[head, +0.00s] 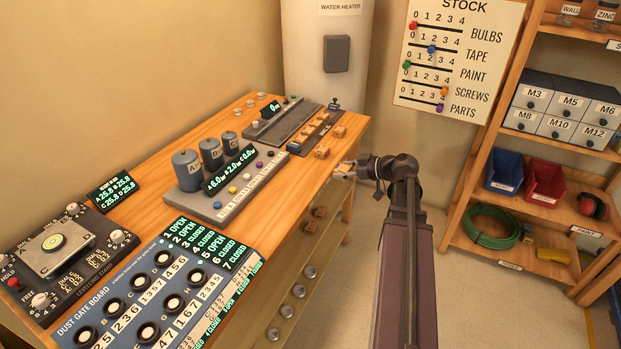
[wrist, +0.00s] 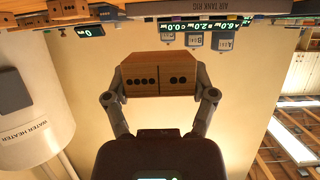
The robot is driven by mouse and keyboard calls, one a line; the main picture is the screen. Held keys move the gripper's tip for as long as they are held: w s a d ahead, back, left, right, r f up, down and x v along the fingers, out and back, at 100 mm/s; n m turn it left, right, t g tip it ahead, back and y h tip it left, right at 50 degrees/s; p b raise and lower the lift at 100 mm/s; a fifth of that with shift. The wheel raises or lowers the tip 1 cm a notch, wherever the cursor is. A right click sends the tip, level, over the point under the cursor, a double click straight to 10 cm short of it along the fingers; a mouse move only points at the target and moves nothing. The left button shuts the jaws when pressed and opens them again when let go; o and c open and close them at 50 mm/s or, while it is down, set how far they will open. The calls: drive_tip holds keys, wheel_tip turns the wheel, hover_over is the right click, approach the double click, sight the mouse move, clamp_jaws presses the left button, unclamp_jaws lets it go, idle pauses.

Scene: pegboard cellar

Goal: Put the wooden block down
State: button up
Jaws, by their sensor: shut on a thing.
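In the wrist view a wooden block (wrist: 158,66) with dark dots on its face and a line down its middle is clasped between the two fingers of my gripper (wrist: 160,84). In the head view my gripper (head: 345,170) is at the right edge of the wooden workbench (head: 338,149), and the held block is small and partly hidden there. I cannot tell whether the block touches the bench.
Loose wooden blocks (head: 322,152) (head: 339,131) lie on the bench near my gripper, by a grey slotted rig (head: 290,125). The air tank rig (head: 205,198) stands to the left. A water heater (head: 325,60) is behind. Shelving (head: 478,165) stands at right, across open floor.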

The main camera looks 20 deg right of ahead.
drive_tip(key=shift+a+f+b, duration=0.1)
drive_tip(key=shift+f+b, duration=0.65)
drive_tip(key=shift+f, duration=0.45)
drive_tip(key=shift+w, duration=0.1)
drive_tip(key=b, duration=0.1)
hover_over(311, 168)
drive_tip(key=s, duration=0.3)
drive_tip(key=shift+w+d+f, duration=0.1)
drive_tip(key=shift+d+f, duration=0.15)
drive_tip(key=shift+f, duration=0.35)
drive_tip(key=shift+w, duration=0.6)
drive_tip(key=shift+w+a+f+b, duration=0.2)
drive_tip(key=shift+w+f+b, duration=0.5)
drive_tip(key=shift+f+b, duration=1)
drive_tip(key=shift+b, duration=0.05)
drive_tip(key=shift+f, duration=0.2)
